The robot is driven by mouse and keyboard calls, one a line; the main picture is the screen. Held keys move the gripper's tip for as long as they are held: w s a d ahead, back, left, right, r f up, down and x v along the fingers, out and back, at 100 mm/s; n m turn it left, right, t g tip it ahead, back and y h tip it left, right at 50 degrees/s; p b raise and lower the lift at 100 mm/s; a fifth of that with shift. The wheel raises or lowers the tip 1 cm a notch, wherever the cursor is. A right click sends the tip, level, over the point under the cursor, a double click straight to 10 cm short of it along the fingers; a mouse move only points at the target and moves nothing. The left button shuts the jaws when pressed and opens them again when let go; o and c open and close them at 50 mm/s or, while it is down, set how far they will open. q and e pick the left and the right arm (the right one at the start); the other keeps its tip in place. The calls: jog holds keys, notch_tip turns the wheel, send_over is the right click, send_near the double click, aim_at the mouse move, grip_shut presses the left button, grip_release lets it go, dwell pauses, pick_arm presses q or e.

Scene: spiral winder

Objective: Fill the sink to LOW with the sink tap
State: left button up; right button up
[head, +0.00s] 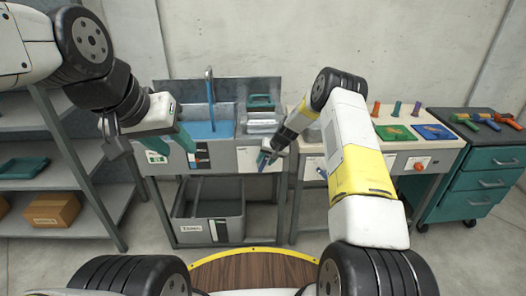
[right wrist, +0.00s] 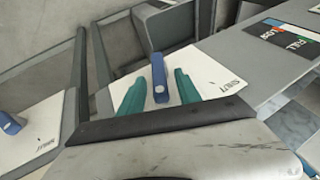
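In the right wrist view, a blue lever (right wrist: 159,76) stands upright on a white plate (right wrist: 215,75) whose lettering is hard to read. My right gripper (right wrist: 160,90) is open, with one teal finger on each side of the lever and small gaps between. It also shows in the head view (head: 266,158) at the sink's right front. My left gripper (head: 171,141) is open and empty before the sink's left front.
A coloured FILL/LOW label (right wrist: 288,42) is on the sink front. A second blue lever (right wrist: 9,122) on another plate is left in the wrist view. A grey bin (head: 210,208) sits below the sink. Shelves (head: 70,160) stand left, a workbench (head: 425,143) and drawer cabinet (head: 487,181) right.

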jog(key=shift+w+a+f, duration=0.1)
jog(key=shift+f, duration=0.1)
grip_shut()
dwell(1.3)
